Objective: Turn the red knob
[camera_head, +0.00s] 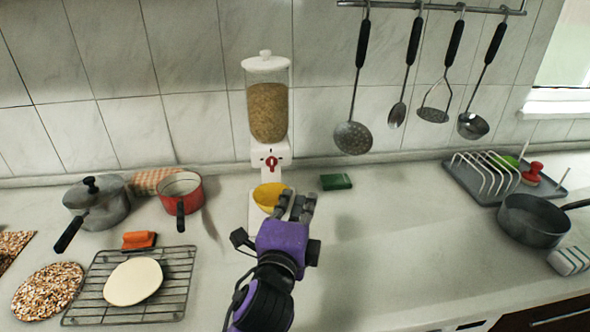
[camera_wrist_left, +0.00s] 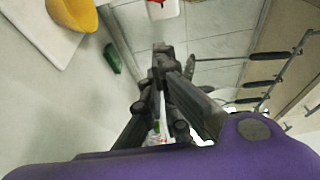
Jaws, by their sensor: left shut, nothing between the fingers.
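The red knob (camera_head: 271,161) is on the front of a white cereal dispenser (camera_head: 268,100) with a clear, grain-filled hopper, standing against the tiled wall. A yellow bowl (camera_head: 266,194) sits on the dispenser's base below the knob; it also shows in the left wrist view (camera_wrist_left: 72,14). My left gripper (camera_head: 302,199), on a purple wrist, is in front of the dispenser, just right of the bowl and lower in the picture than the knob. Its fingers are shut and empty, with the tips together in the left wrist view (camera_wrist_left: 161,48). It is apart from the knob. My right gripper is not in view.
A green box (camera_head: 336,182) lies right of the dispenser. A red saucepan (camera_head: 181,194), a grey pot (camera_head: 97,203) and a wire rack (camera_head: 172,285) are on the left. Utensils hang above; a dark pan (camera_head: 533,222) stands right. The counter at centre right is clear.

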